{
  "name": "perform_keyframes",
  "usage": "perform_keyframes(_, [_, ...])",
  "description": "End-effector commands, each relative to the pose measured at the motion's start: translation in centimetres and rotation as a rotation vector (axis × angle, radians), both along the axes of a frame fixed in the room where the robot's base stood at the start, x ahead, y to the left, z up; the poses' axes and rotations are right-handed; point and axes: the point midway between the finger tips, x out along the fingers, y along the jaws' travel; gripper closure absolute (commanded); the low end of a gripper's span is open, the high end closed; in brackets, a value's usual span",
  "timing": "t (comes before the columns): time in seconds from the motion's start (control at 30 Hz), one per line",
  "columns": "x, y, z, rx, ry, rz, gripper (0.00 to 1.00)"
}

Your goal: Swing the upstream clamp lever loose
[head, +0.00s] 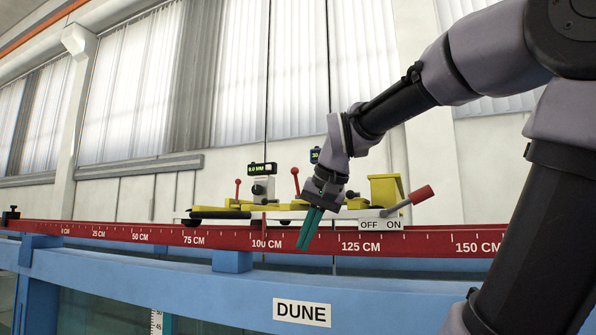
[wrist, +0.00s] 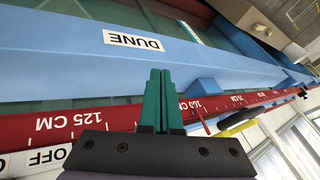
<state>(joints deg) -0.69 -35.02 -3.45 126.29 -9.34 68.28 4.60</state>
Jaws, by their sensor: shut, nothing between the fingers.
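Two small upright levers with red knobs stand on the yellow and white carriage in the head view: a left lever (head: 238,189) and a right lever (head: 296,182). The picture does not mark which is upstream. My gripper (head: 308,236) points down, its teal fingers shut and empty, in front of the red rail between the 100 and 125 cm marks. It appears below and right of the right lever, apart from it. In the wrist view the shut fingers (wrist: 158,74) lie over the blue beam and rail; I cannot make out either small lever there.
A larger red-handled lever (head: 419,196) leans right beside the OFF/ON plate (head: 380,225). The red scale rail (head: 200,236) and the blue beam (head: 190,270) with its DUNE label (head: 302,312) run across the front. A dial gauge with a display (head: 262,170) stands between the small levers.

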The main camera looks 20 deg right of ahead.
Motion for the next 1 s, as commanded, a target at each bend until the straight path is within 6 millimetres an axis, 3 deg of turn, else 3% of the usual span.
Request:
perform_keyframes(0.47, [4.6, -5.0, 10.6, 0.063, 0.123, -0.256, 1.00])
perform_keyframes(0.73, [8.6, -9.7, 20.6, 0.152, 0.217, -0.651, 1.00])
perform_keyframes(0.9, [10.4, -10.7, 25.6, 0.241, 0.231, -0.927, 1.00])
perform_keyframes(1.0, [11.2, -10.5, 27.3, 0.291, 0.225, -1.041, 1.00])
